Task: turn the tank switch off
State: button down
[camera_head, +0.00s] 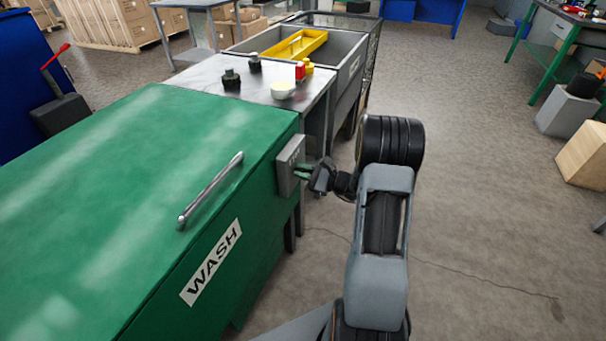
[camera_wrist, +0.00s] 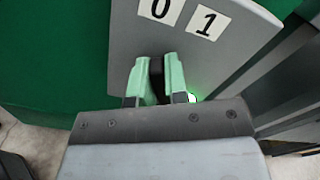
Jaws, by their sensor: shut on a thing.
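The green wash tank (camera_head: 130,170) has a lid with a metal handle and a WASH label on its front. A grey switch box (camera_head: 290,165) sits on its right end. My gripper (camera_head: 304,170) is at the switch box. In the wrist view its pale green fingers (camera_wrist: 156,75) are shut on a dark switch lever (camera_wrist: 156,68), mostly hidden between them. The lever's exact angle is hard to tell.
A metal table (camera_head: 200,82) behind the tank holds dark knobs, a pale bowl (camera_head: 283,89) and small red and yellow items. A grey sink with a yellow tray (camera_head: 290,46) stands beyond it.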

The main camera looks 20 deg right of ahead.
dwell(0.5)
jog(key=c, duration=1.1)
grip_release()
jog(key=shift+c, duration=0.2)
jog(key=shift+d, duration=0.1)
jog(key=p+v, duration=0.1)
jog(key=v, duration=1.2)
jog(key=shift+s+d+p, duration=0.2)
jog(key=shift+s+p, duration=0.05)
jog(key=shift+p, duration=0.05)
